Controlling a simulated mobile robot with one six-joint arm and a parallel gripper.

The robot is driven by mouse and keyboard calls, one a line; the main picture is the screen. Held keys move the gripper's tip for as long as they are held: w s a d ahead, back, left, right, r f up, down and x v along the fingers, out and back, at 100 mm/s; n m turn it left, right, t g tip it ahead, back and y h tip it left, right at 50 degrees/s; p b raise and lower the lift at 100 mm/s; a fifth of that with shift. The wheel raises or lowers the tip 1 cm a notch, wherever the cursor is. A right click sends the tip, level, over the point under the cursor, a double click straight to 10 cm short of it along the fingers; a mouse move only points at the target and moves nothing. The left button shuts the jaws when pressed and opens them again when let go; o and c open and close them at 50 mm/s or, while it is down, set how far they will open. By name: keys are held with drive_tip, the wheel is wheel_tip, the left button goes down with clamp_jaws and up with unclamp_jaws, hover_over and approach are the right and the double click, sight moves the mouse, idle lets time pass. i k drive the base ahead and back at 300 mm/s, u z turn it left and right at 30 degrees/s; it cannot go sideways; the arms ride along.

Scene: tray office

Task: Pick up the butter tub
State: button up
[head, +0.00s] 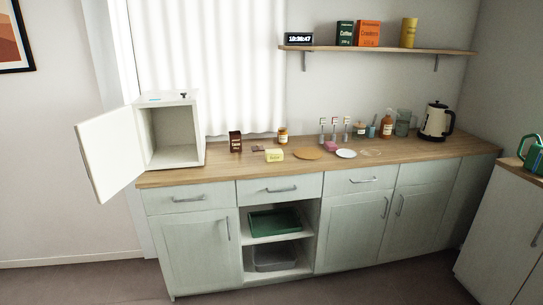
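A small pale yellow tub (274,155), which looks like the butter tub, sits on the wooden countertop (220,166) near its front edge, left of the middle. Its label is too small to read. Nothing covers it in the head view. My gripper is not in view.
A white open-doored cabinet (176,155) stands at the left end, its door (110,153) swung out. Near the tub are a dark brown box (235,142), a jar (283,135), a round brown mat (307,152) and a white plate (346,154). A kettle (436,121) stands far right.

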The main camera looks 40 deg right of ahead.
sight(273, 155)
drive_tip(key=u, duration=0.05)
drive_tip(key=i, duration=0.95)
drive_tip(key=z, duration=0.05)
